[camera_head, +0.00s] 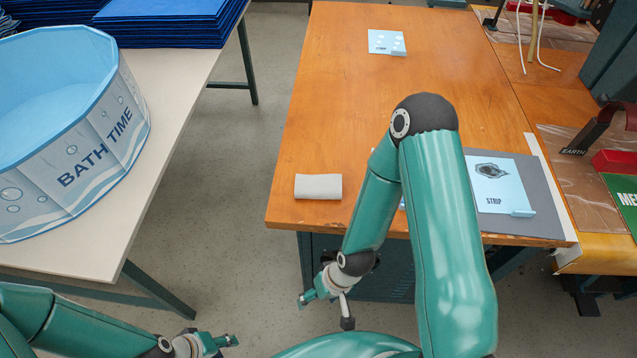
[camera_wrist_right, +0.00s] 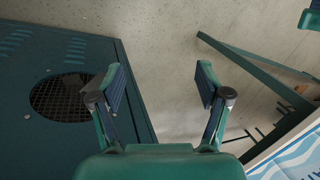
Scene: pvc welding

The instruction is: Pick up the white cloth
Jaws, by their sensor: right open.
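The white cloth (camera_head: 318,187), a small folded or rolled bundle, lies near the front left corner of the wooden table (camera_head: 330,110) in the head view. My right gripper (camera_head: 326,311) hangs in front of and below the table's front edge, apart from the cloth. In the right wrist view this gripper (camera_wrist_right: 160,78) has its fingers spread with nothing between them; the cloth does not show there. My left gripper (camera_head: 228,342) is low at the bottom left, over the floor and away from the cloth. Its finger opening is too small to judge.
A pale table (camera_head: 175,100) at left carries a blue BATH TIME tub (camera_head: 110,130) and stacked blue sheets (camera_head: 165,22). A STRIP card (camera_head: 497,180) on a grey mat (camera_head: 545,200) lies right of my right arm. A teal cabinet (camera_wrist_right: 40,140) is beside my right gripper.

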